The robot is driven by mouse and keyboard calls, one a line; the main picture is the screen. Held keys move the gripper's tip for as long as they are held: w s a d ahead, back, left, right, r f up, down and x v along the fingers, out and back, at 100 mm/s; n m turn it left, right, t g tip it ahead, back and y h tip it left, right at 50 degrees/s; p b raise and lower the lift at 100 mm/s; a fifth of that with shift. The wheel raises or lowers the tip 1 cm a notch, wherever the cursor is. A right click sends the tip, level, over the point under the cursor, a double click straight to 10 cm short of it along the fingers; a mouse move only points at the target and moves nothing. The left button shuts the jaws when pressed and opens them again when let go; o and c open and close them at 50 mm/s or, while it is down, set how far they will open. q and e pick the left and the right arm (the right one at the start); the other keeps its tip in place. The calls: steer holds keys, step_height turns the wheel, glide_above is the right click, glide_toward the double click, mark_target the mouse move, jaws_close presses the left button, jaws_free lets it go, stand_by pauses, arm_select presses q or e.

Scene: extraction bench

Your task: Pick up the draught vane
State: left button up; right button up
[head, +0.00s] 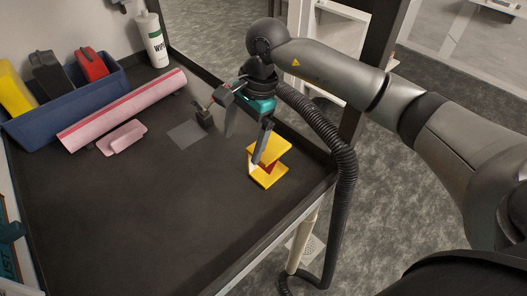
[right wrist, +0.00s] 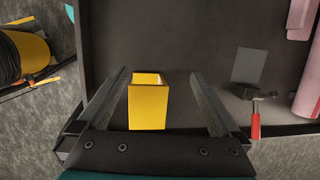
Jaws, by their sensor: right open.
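A yellow piece with flat top and bottom plates and some red between them, which looks like the draught vane (head: 268,150), stands on the dark bench top near its right edge. In the right wrist view the vane (right wrist: 148,104) shows as a yellow block between the two fingers, closer to the left one. My right gripper (head: 242,150) is open, with one finger in front of the vane in the head view and the other to its left. Whether a finger touches it, I cannot tell.
A black clamp with a red handle (right wrist: 255,120) is beside a grey square (head: 186,134). A pink roll (head: 125,108), a pink block (head: 122,138), a blue bin (head: 65,115) and a white bottle (head: 152,40) stand farther back. A ribbed black hose (head: 347,190) hangs past the right edge. The front bench is clear.

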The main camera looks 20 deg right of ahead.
mark_target(268, 148)
steer(key=d+h, duration=0.1)
steer(key=d, duration=0.1)
steer(key=w+d+h, duration=0.1)
steer(key=d, duration=0.1)
steer(key=d+r, duration=0.1)
steer(key=d, duration=0.1)
steer(key=shift+w+d+h, duration=0.15)
steer(key=shift+d+h, duration=0.05)
steer(key=shift+h, duration=0.2)
steer(key=shift+d+f+b, duration=0.1)
steer(key=shift+f+b, duration=0.25)
steer(key=shift+f, duration=0.05)
step_height(268, 148, down, 8)
steer(key=b, duration=0.4)
steer(key=shift+b, duration=0.4)
steer(key=shift+w+d+f+b, duration=0.1)
steer(key=shift+f+b, duration=0.9)
steer(key=shift+f, duration=0.6)
steer(key=shift+w+f+b, duration=0.1)
steer(key=shift+f+b, duration=0.85)
steer(key=shift+f, duration=0.65)
arm_select(q)
step_height(268, 148, down, 9)
steer(key=shift+w+f, duration=0.15)
steer(key=shift+w, duration=0.15)
arm_select(e)
steer(key=shift+r, duration=0.1)
steer(key=c, duration=1.2)
steer(key=shift+c, duration=0.2)
steer(key=shift+r, duration=0.1)
